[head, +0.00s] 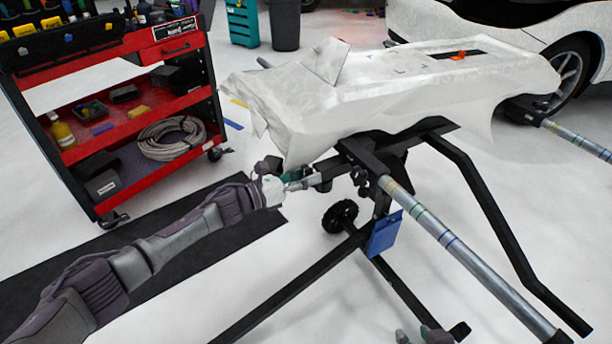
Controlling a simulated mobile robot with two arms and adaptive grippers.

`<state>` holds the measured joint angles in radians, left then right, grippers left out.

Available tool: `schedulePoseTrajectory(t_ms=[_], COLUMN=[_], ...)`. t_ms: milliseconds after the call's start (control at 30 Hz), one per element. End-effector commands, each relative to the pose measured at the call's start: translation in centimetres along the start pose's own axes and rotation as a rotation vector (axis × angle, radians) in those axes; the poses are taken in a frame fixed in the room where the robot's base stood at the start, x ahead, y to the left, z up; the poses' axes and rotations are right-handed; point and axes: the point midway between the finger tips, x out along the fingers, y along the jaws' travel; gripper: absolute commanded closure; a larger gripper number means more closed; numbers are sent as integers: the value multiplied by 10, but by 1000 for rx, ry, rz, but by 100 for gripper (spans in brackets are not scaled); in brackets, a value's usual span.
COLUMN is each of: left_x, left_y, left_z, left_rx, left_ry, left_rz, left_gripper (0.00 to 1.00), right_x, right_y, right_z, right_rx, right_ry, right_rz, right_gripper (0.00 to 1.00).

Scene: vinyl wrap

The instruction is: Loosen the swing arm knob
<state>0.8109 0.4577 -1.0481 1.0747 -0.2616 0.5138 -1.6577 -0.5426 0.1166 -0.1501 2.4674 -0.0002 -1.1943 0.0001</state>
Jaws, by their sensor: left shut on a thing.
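A black work stand (375,160) carries a large panel draped in white film (420,90). My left gripper (298,183) reaches in from the left, below the panel's near left corner. It is shut at the left end of the stand's short black side arm (325,174). The swing arm knob there is mostly hidden by the fingers, and its turn cannot be seen. Part of my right gripper (403,337) shows at the bottom edge, far below the stand's head. Most of it is cut off, so its opening cannot be judged.
A red tool cart (185,50) with a coiled hose stands at the left. The stand's legs (300,285) and a striped grey pole (440,235) cross the lower right. A white car (500,20) is behind.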

Motion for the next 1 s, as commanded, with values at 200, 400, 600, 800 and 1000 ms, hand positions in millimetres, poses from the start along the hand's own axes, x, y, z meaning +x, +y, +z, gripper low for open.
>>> schedulePoseTrajectory(t_ms=[200,400,600,800,1000], left_x=[0,0,0,-1,-19], left_y=[1,1,1,0,1], left_z=[1,1,1,0,-1], left_rx=[-40,-39,-38,-38,-39], left_ry=[-1,-1,-1,0,1], left_rz=[2,2,2,1,3], left_gripper=[86,44,26,26,26], right_x=[-1,-1,-1,-1,0], right_y=[1,1,1,2,2], right_z=[5,5,5,4,4], right_rx=[1,1,2,1,1], right_ry=[-22,-22,-20,-18,-18], right_rz=[2,2,3,5,4], right_gripper=[60,60,60,60,60])
